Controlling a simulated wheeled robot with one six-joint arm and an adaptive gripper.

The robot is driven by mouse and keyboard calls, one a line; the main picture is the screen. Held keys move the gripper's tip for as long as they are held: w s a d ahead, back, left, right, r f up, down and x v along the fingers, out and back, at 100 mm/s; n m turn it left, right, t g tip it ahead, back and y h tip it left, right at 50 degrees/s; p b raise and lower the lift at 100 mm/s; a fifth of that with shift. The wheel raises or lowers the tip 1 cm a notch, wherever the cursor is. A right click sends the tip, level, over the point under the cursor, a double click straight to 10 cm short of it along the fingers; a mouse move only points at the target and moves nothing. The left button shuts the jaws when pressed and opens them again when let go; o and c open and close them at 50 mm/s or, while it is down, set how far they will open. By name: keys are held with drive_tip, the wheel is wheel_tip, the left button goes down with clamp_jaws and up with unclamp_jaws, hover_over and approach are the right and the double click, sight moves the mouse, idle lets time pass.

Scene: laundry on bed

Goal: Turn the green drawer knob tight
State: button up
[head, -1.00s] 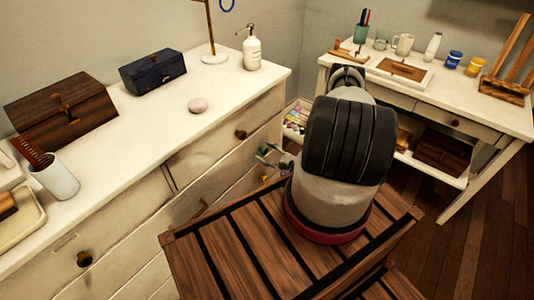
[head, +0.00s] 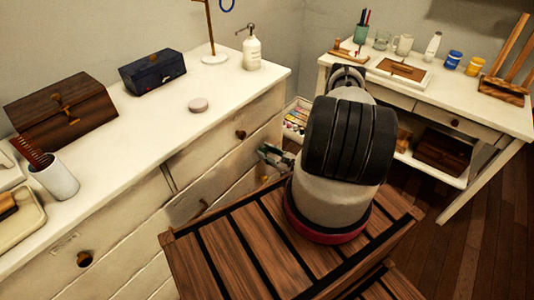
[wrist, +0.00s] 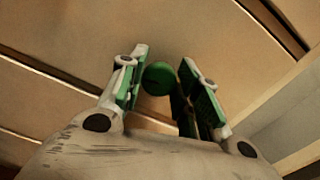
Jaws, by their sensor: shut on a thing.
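The green drawer knob (wrist: 157,78) shows in the wrist view as a round green knob against the pale drawer front. My gripper (wrist: 163,62) has green-lined fingers on both sides of it and is shut on it. In the head view my gripper (head: 275,157) is at the right part of the cream dresser's front (head: 205,165). There the knob cannot be made out behind the fingers. How tight the knob sits cannot be seen.
A dark knob (head: 240,134) is on the drawer above, and a brass knob (head: 264,178) is just below my gripper. A slatted wooden surface (head: 245,245) lies below my arm. A desk (head: 440,115) stands at the right.

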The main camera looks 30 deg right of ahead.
drive_tip(key=m, duration=0.4)
drive_tip(key=shift+m, duration=0.3)
drive_tip(key=m, duration=0.5)
drive_tip(key=shift+d, duration=0.15)
drive_tip(key=m, duration=0.5)
drive_tip(key=shift+f+m, duration=0.1)
drive_tip(key=shift+m, duration=0.3)
drive_tip(key=shift+f+m, duration=0.1)
drive_tip(key=shift+m, duration=2.5)
drive_tip(key=shift+d, duration=0.1)
drive_tip(key=o, duration=1)
drive_tip(key=shift+w, duration=0.1)
